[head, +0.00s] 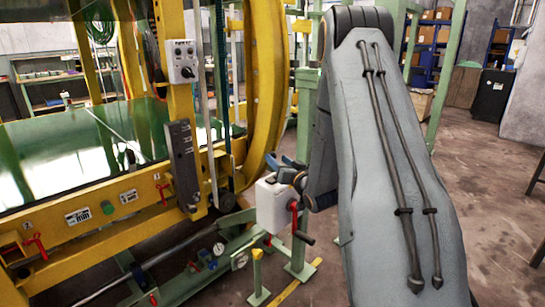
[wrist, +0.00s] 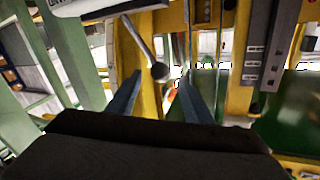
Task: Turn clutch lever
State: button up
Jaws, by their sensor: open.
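In the wrist view, a lever (wrist: 141,44) with a grey rod and dark round knob (wrist: 160,72) hangs at a slant against a yellow post; it may be the clutch lever, but no label is readable. My gripper (wrist: 160,77) is open, its two blue fingers pointing toward the knob. The knob shows in the gap between the fingertips, nearer the left one; I cannot tell its depth or any contact. In the head view, my gripper (head: 279,161) shows small beside the yellow ring frame, partly hidden by my arm. I cannot make out the lever there.
A white canister (head: 272,203) stands just below my gripper, with a red-handled crank (head: 296,222) beside it. The yellow machine frame (head: 105,212) with a grey switch panel (head: 183,158) fills the left. A green post (head: 301,235) stands close. Bare floor (head: 500,200) lies to the right.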

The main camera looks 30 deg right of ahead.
aim_at(274, 156)
jog(key=shift+w, duration=2.55)
grip_shut()
